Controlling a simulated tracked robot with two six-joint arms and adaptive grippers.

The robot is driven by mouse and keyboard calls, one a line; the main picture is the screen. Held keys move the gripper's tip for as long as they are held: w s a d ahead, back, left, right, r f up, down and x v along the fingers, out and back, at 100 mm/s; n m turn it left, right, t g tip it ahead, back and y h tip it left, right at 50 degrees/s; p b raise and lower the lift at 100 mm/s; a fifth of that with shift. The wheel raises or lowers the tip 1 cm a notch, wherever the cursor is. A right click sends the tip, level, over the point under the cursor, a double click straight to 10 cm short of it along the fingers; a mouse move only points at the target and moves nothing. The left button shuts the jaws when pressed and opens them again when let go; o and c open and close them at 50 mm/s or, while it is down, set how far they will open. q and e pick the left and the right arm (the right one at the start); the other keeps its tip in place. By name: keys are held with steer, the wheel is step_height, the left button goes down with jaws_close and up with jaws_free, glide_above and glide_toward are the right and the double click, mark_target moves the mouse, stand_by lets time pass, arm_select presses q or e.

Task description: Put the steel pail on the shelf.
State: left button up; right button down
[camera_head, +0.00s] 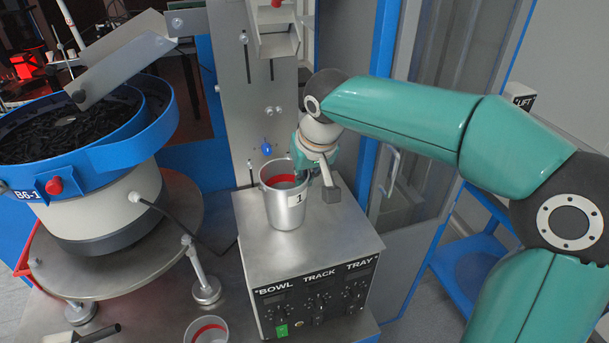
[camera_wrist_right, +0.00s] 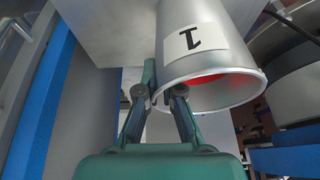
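A steel pail (camera_head: 284,205) with a label "1" and a red band inside stands upright on the grey control box (camera_head: 300,248). It also shows close up in the right wrist view (camera_wrist_right: 218,55). My right gripper (camera_head: 318,180) is at the pail's right rim. In the wrist view its fingers (camera_wrist_right: 160,90) are at the rim, one along the outer wall, the other partly hidden at the mouth. I cannot tell whether they are clamped. A blue, shelf-like surface (camera_head: 468,262) is low at the right. My left gripper is not in view.
A second metal container (camera_head: 207,330) with a red band stands at the bottom edge. A blue-rimmed bowl feeder (camera_head: 120,150) full of dark parts stands at the left. A glass-panelled cabinet (camera_head: 437,110) stands behind my right arm. A grey upright panel rises behind the pail.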

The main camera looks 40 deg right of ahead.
steer(key=c, duration=1.8)
jaws_free()
steer(key=shift+f, duration=0.1)
steer(key=o, duration=0.5)
steer(key=v, duration=1.2)
steer(key=shift+p, duration=0.3)
